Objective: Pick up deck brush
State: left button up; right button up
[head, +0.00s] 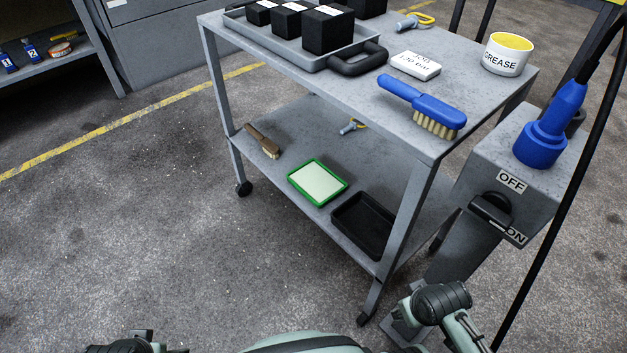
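A brush with a blue handle and pale bristles (422,105) lies on the top of the grey trolley near its front right edge. Its bristles face down, and its handle points to the back left. A smaller brush with a brown wooden handle (262,141) lies on the trolley's lower shelf at the left. The view does not show which of the two is called the deck brush. Parts of my arms show at the bottom edge, well below and apart from both brushes. I see no gripper fingers.
The trolley top (360,90) also holds a grey tray (286,50) of black blocks, a white box (415,65) and a grease tub (508,54). A grey switch post (510,190) with a blue plug (545,130) and black cable stands close at the right. Floor at left is clear.

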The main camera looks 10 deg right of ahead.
aim_at(269, 148)
jog(key=i+j+z, duration=0.1)
jog(key=i+j, duration=0.3)
jog(key=j, duration=0.2)
jog(key=i+j+z, duration=0.15)
jog(key=j, duration=0.2)
jog(key=i+j, duration=0.2)
jog(key=j, duration=0.15)
jog(key=i+j+z, duration=0.15)
jog(key=j, duration=0.2)
jog(key=j+z, duration=0.1)
jog(key=j, duration=0.25)
jog(key=i+j+z, duration=0.15)
jog(key=j, duration=0.25)
jog(key=i+j+z, duration=0.2)
jog(key=j, duration=0.2)
jog(key=i+l, duration=0.15)
jog(key=i, duration=0.15)
jog(key=i+l, duration=0.15)
jog(key=i, duration=0.15)
